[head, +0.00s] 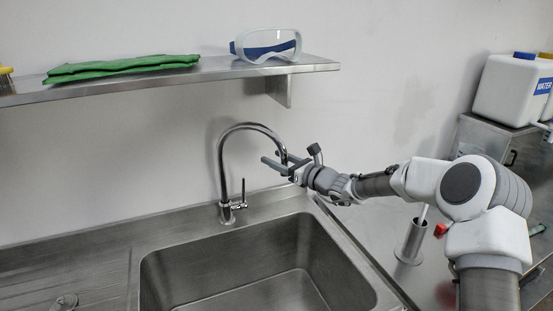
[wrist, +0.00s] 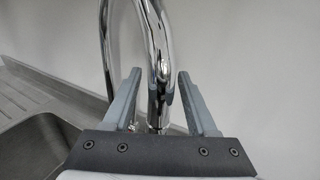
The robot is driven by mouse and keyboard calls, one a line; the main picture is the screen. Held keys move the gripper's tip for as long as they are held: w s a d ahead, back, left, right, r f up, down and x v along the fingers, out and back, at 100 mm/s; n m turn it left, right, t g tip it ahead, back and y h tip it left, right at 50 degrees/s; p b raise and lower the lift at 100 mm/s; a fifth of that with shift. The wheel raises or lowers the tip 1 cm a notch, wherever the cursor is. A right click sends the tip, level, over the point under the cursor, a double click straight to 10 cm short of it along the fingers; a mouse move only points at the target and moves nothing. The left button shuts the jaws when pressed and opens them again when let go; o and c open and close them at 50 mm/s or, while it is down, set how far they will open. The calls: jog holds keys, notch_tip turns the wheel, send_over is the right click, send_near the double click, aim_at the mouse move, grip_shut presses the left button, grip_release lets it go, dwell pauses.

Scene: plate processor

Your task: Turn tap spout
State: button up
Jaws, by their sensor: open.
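The chrome tap has a tall gooseneck spout (head: 221,150) that rises from the back edge of the sink and curves over to the right. The tap's lever (head: 243,190) stands upright on the right of its base. My gripper (head: 272,163) is at the downturned end of the spout. In the wrist view my gripper (wrist: 158,100) is open, with one finger on each side of the chrome spout (wrist: 156,60). A narrow gap shows between the spout and each finger. The spout's lower tip is partly hidden by my gripper.
The steel sink basin (head: 255,262) lies below, with a ribbed drainboard (head: 60,265) at left. A wall shelf (head: 180,80) above holds a green cloth (head: 120,67) and goggles (head: 268,46). A metal cylinder (head: 411,243) stands on the right counter; a white water container (head: 512,90) is behind.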

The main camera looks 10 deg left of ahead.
grip_shut()
dwell(0.3)
dwell(1.1)
